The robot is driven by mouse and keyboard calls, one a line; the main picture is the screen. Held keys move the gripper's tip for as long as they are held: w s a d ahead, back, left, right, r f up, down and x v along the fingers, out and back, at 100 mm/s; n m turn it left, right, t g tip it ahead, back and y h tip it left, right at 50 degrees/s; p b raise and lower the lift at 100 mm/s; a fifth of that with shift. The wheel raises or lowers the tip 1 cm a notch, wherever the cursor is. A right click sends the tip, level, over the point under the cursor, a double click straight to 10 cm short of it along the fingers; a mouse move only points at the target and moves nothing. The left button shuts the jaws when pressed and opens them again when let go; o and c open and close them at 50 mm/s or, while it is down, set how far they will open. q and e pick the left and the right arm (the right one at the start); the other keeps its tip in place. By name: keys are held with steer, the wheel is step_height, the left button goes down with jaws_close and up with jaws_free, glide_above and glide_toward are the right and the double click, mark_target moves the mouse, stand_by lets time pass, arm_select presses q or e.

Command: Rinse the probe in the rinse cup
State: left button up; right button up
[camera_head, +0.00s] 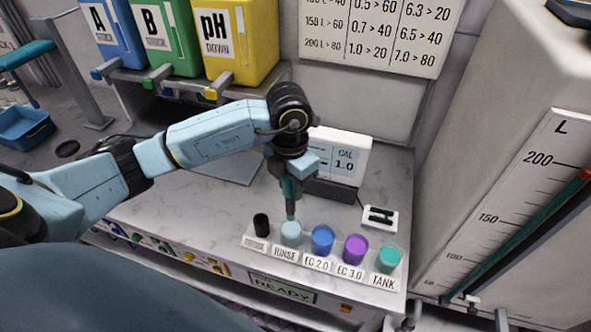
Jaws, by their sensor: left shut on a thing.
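The rinse cup (291,235) is a pale blue, clear cup behind the RINSE label on a white cup rack (266,254). My left gripper (291,184) is above it, pointing down and shut on the probe (291,204), a slim dark teal stick held upright. The probe's lower end meets the rinse cup's mouth in the picture. I cannot tell whether its tip is inside the cup or just above it. The gripper's fingers are partly hidden against the probe. My right gripper is not in view.
Left of the rinse cup is a black holder (261,225). To its right stand the blue EC 2.0 cup (322,240), purple EC 3.0 cup (355,249) and green TANK cup (389,260). A meter display (347,156) reading CAL 1.0 stands behind.

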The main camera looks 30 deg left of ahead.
mark_target(290, 208)
arm_select(q)
steer(key=shift+f, duration=0.15)
steer(key=shift+s+f+b, duration=0.1)
steer(key=shift+f+b, duration=0.5)
steer(key=shift+f, duration=0.15)
step_height(290, 208, down, 2)
steer(key=shift+f+b, duration=0.1)
steer(key=shift+b, duration=0.65)
steer(key=shift+f+b, duration=2.05)
steer(key=shift+f, duration=0.4)
steer(key=shift+r, duration=0.1)
